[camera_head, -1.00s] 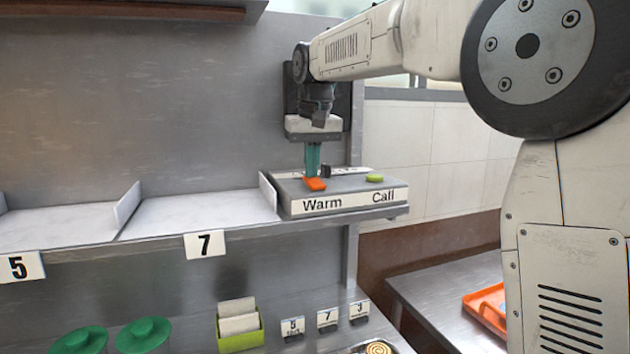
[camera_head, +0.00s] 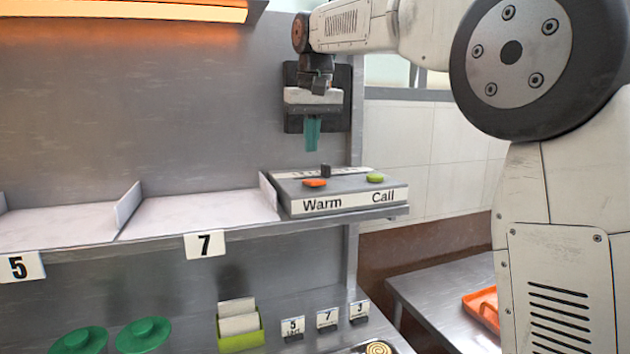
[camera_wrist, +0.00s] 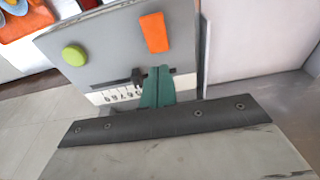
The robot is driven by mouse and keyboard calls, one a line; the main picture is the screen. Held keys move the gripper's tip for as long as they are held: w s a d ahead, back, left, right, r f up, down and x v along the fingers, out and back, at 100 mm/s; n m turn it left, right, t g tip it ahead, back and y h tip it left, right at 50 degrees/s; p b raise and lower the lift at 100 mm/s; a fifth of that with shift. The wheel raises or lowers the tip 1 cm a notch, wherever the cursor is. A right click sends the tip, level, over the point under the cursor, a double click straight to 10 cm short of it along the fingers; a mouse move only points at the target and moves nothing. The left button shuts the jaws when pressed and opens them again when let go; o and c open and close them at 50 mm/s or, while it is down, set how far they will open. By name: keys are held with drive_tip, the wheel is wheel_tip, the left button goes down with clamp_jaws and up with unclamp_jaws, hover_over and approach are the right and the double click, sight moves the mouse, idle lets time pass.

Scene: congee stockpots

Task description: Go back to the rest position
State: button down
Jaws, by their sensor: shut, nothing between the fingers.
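My gripper (camera_head: 312,133) hangs above the control box (camera_head: 345,200) at the right end of the shelf. Its teal fingers are shut, hold nothing, and are clear of the box. The orange Warm button (camera_head: 315,183) and the green Call button (camera_head: 375,178) sit on top of the box, with a small black knob (camera_head: 326,170) behind them. In the wrist view the shut fingertips (camera_wrist: 158,80) show beside the black knob, with the orange button (camera_wrist: 155,32) and green button (camera_wrist: 74,55) beyond.
An orange-lit lamp (camera_head: 130,8) glows above the shelf. Shelf bays carry labels 5 (camera_head: 22,267) and 7 (camera_head: 205,244). Green lids (camera_head: 144,334), a green card holder (camera_head: 240,340) and small number cards (camera_head: 327,318) stand below. An orange tray (camera_head: 482,305) lies at right.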

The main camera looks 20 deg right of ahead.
drive_tip(key=shift+r, duration=0.6)
drive_tip(key=shift+s, duration=0.1)
drive_tip(key=s+d+f, duration=0.1)
drive_tip(key=s+f, duration=0.7)
drive_tip(key=s, duration=0.4)
drive_tip(key=s+d+f, duration=0.1)
drive_tip(key=s+f, duration=0.7)
drive_tip(key=s, duration=0.5)
drive_tip(key=s+d+f, duration=0.1)
drive_tip(key=s+f, duration=0.7)
drive_tip(key=s, duration=0.4)
drive_tip(key=shift+s+d+f, duration=0.15)
drive_tip(key=shift+s+f, duration=0.15)
